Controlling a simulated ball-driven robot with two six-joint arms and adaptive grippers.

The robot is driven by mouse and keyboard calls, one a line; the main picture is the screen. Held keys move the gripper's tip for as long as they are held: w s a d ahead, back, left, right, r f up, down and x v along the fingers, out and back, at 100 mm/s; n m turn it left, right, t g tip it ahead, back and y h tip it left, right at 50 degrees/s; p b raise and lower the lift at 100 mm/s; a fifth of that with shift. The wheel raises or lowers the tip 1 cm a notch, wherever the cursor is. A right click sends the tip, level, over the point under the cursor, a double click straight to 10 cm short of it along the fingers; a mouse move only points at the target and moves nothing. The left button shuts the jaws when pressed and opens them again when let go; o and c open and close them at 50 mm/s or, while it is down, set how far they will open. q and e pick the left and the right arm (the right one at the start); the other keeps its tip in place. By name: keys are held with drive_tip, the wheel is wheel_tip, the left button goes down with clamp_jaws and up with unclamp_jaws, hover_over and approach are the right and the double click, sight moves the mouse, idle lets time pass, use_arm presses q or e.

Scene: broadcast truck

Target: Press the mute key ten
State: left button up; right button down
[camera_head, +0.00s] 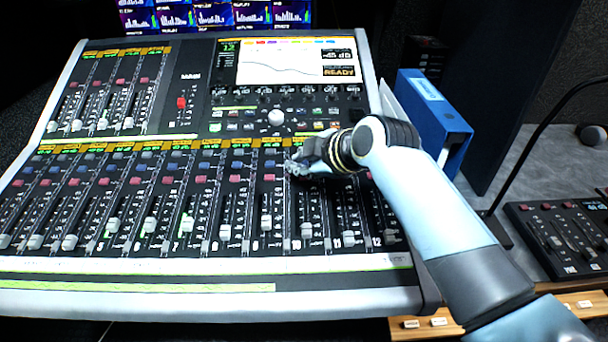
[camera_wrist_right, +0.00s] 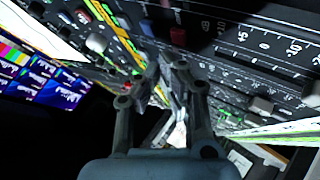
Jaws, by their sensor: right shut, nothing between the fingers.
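The mixing console (camera_head: 200,264) fills the left and middle of the head view. Its numbered channel strips each have a fader and small coloured keys. The strip marked 10 runs below my right gripper (camera_head: 294,168). Mute key ten cannot be made out; the gripper covers the key area at the top of that strip. My right gripper is shut and empty, low over the panel; I cannot tell whether it touches. In the wrist view its fingers (camera_wrist_right: 168,82) are close together, and a red key (camera_wrist_right: 178,36) shows beyond them. My left gripper is not in view.
Fader caps (camera_head: 306,230) stand up along the lower strips. The console screen (camera_head: 280,62) reads READY. A blue binder (camera_head: 432,108) stands right of the console, behind my right arm. A smaller fader panel (camera_head: 560,235) lies on the grey desk at the right.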

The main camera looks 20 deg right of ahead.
sight(302, 187)
drive_tip(key=shift+f, duration=0.15)
idle(0.4)
drive_tip(key=shift+f, duration=0.3)
drive_tip(key=shift+w+f+b, duration=0.1)
drive_tip(key=shift+f+b, duration=0.35)
drive_tip(key=shift+f, duration=0.05)
idle(0.6)
drive_tip(key=shift+r, duration=0.1)
drive_tip(key=shift+r+p, duration=0.9)
drive_tip(key=shift+p, duration=0.15)
wheel_tip(302, 187, up, 6)
drive_tip(key=s+p, duration=0.1)
drive_tip(key=p, duration=0.5)
drive_tip(key=shift+a+f, duration=0.1)
